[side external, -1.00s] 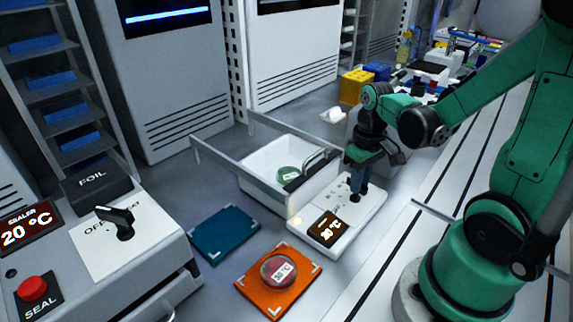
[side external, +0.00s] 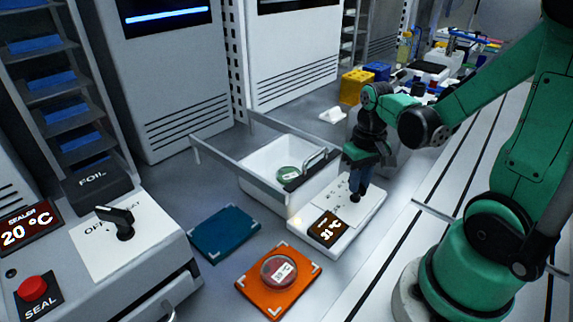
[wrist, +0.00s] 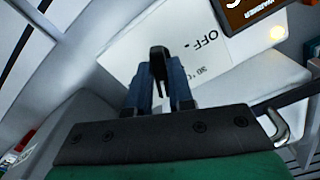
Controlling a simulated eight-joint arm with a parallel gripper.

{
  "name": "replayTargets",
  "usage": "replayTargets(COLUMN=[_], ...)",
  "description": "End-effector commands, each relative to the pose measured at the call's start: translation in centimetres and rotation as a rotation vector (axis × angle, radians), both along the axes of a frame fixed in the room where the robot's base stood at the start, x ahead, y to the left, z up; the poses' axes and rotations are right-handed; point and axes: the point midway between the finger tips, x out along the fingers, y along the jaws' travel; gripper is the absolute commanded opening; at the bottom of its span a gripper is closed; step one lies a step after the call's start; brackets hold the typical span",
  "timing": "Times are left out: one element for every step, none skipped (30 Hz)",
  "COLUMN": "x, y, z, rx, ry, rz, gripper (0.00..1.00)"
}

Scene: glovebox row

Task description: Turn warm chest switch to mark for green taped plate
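The warm chest (side external: 322,247) is a white box with a sliding drawer (side external: 262,188), a switch panel and a small lit display (side external: 328,230) that seems to read 31 °C. The green taped plate (side external: 287,174) lies in the open drawer. My gripper (side external: 359,184) points down at the panel. In the wrist view its two blue fingers (wrist: 160,92) are closed around the dark switch knob (wrist: 158,54). Printed marks show beside the knob, "OFF" and a partly hidden temperature mark. The fingers hide part of the panel, and which mark the knob points at is unclear.
A red taped plate (side external: 279,270) sits on an orange mat (side external: 262,297). An empty blue mat (side external: 225,234) lies behind it. A sealer (side external: 140,270) with its own switch (side external: 115,220) stands at left. A yellow box (side external: 355,87) stands at the back.

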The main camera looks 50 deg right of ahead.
Motion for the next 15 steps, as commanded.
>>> replayTargets(x=[-0.01, -0.01, -0.01, -0.01, 0.0, 0.0, 0.0, 0.0, 0.0, 0.0, 0.01, 0.01, 0.01, 0.02, 0.04], y=[0.0, 0.0, 0.0, 0.0, 0.0, 0.0, 0.0, 0.0, 0.0, 0.0, 0.0, 0.0, 0.0, -0.01, -0.02], z=[0.0, 0.0, 0.0, 0.0, 0.0, 0.0, 0.0, 0.0, 0.0, 0.0, 0.01, 0.06, 0.13, 0.25, 0.46], rx=[0.0, 0.0, 0.0, 0.0, 0.0, 0.0, 0.0, 0.0, 0.0, 0.0, 0.0, 0.0, 0.0, 0.0, 0.0], ry=[0.0, 0.0, 0.0, 0.0, 0.0, 0.0, 0.0, 0.0, 0.0, 0.0, -0.001, -0.001, -0.001, -0.001, -0.001], rz=[0.0, 0.0, 0.0, 0.001, 0.001, 0.001, 0.001, 0.001, 0.001, 0.001, 0.001, 0.001, 0.001, 0.001, 0.001], gripper=[0.33, 0.41, 0.47, 0.47, 0.47, 0.47, 0.47, 0.47, 0.47, 0.47, 0.47, 0.47, 0.47, 0.47, 0.47])
